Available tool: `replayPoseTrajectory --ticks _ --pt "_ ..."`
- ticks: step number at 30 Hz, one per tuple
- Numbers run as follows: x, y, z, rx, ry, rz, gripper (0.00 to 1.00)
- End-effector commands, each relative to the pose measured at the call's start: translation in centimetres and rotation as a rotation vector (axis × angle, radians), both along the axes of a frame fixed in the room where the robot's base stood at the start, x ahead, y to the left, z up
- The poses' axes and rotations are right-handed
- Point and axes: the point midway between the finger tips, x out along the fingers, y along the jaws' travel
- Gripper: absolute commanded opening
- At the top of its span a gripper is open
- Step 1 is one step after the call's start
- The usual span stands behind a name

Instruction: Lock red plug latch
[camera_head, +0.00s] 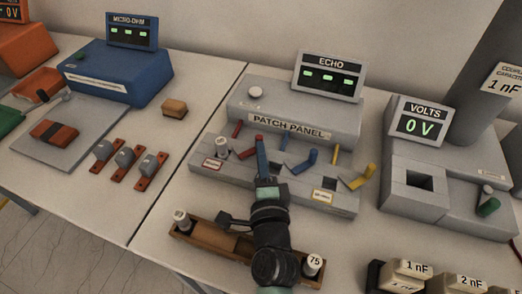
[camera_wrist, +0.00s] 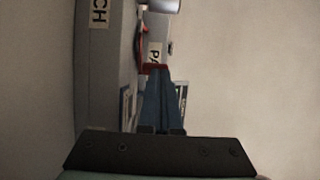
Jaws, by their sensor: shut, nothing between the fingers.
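The grey patch panel (camera_head: 345,129) stands in the middle of the table in the head view. A red lever (camera_head: 247,149) slants on its left part, and a thin red stick (camera_head: 237,129) stands behind it. I cannot tell which red part is the latch. My gripper (camera_head: 260,139) is shut and empty; its blue fingers point at the panel just right of the red lever. In the wrist view, the shut fingertips (camera_wrist: 157,72) have a red part (camera_wrist: 155,67) right at their ends. I cannot tell whether they touch. The fingers hide part of the panel.
A blue lever (camera_head: 306,159) and a yellow lever (camera_head: 361,182) stick out of the panel to the right. A wooden tray (camera_head: 205,237) with white-capped posts lies in front, partly under my arm. The VOLTS unit (camera_head: 421,125) stands at the right.

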Motion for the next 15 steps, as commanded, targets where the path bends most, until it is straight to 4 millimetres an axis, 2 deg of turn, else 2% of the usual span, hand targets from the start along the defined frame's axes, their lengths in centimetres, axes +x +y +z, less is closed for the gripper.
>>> replayPoseTrajectory --ticks 15 --pt "0.77 -0.17 -0.02 0.0 -0.001 -0.001 0.0"
